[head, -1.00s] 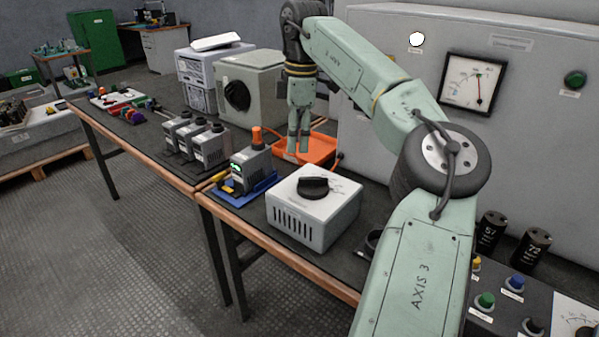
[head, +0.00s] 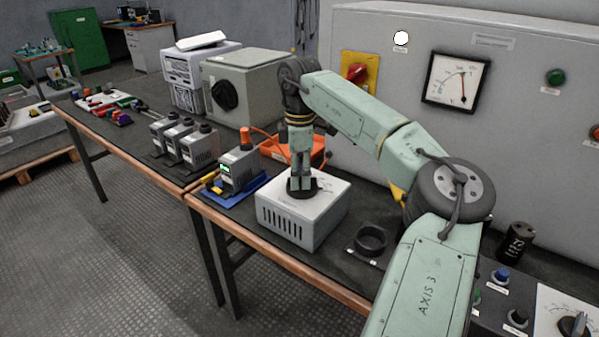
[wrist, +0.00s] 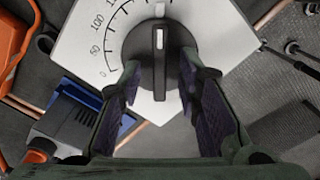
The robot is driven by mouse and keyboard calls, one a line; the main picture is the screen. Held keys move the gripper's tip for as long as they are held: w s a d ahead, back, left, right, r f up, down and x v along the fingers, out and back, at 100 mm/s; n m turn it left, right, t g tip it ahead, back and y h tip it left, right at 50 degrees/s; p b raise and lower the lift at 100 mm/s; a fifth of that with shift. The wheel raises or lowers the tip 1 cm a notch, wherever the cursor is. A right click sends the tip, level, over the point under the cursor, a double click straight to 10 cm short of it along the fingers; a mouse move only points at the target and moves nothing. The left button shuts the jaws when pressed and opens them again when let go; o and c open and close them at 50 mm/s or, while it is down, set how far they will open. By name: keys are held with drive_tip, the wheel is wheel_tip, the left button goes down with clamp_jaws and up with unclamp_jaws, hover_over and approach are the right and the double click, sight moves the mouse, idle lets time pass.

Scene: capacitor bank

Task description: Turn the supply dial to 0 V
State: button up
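The supply dial is a black round knob (wrist: 160,75) with a raised bar and a white pointer line, on the white supply box (head: 301,226). In the wrist view the pointer aims at the picture's top, clockwise past the 100 mark. The 0 mark of the printed scale (wrist: 103,71) lies to the knob's lower left. My gripper (head: 301,187) points down over the knob; in the wrist view its two fingers (wrist: 159,85) stand apart, one on each side of the bar. Contact with the bar cannot be made out.
A grey meter unit (head: 239,170) on a blue tray and an orange tray (head: 285,149) stand close behind the box. A black ring (head: 370,240) lies to its right. The large grey cabinet (head: 390,130) with a gauge (head: 456,81) rises behind my arm.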

drive_tip(key=shift+c, duration=0.5)
clamp_jaws()
